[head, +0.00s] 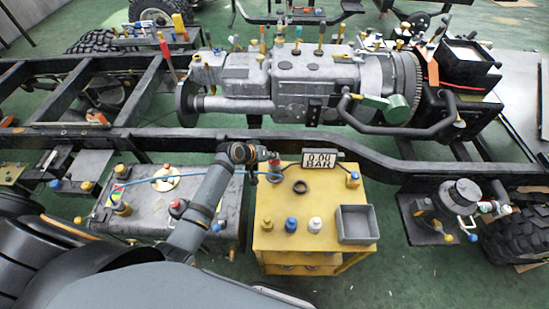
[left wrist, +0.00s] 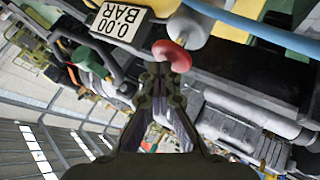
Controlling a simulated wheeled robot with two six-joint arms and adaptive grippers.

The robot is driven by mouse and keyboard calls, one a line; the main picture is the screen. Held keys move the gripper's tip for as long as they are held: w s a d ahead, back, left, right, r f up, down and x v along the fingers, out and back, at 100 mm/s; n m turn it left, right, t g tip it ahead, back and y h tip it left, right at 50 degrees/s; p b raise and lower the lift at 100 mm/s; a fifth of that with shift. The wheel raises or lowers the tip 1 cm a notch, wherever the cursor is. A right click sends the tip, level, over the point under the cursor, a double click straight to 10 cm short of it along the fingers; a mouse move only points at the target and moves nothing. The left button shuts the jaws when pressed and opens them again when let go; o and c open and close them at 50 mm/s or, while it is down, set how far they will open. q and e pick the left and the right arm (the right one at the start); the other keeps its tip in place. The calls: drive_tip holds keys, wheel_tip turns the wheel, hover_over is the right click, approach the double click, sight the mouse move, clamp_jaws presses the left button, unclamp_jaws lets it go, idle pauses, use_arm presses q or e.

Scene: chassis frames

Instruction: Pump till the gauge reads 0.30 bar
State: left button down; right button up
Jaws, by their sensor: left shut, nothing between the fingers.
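The gauge (head: 320,160) is a small white display at the back of the yellow cart and reads 0.00 BAR. It also shows, tilted, in the left wrist view (left wrist: 121,26). A red round knob (left wrist: 172,55), likely the pump's, sits on a pale stem just beyond my fingertips; I cannot tell whether they touch. In the head view the pump (head: 275,175) is small and partly hidden by my gripper. My left gripper (head: 271,155) is shut and empty, and its closed fingers show in the left wrist view (left wrist: 164,75). My right gripper is out of view.
The yellow cart (head: 268,240) carries a black ring (head: 300,187), a blue-capped fitting (head: 291,225), a white-capped fitting (head: 315,225) and a grey tray (head: 371,223). A black chassis rail (head: 400,165) runs behind it. A grey tank (head: 150,215) stands left. A blue hose (head: 139,181) crosses the tank.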

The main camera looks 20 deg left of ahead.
sight(272, 161)
use_arm(q)
drive_tip(key=shift+s+f, duration=0.1)
drive_tip(key=shift+f, duration=0.45)
drive_tip(key=shift+r, duration=0.15)
wheel_tip(272, 161, up, 3)
drive_tip(key=p, duration=0.3)
idle(0.6)
wheel_tip(272, 161, up, 5)
drive_tip(key=p, duration=0.5)
idle(0.4)
idle(0.5)
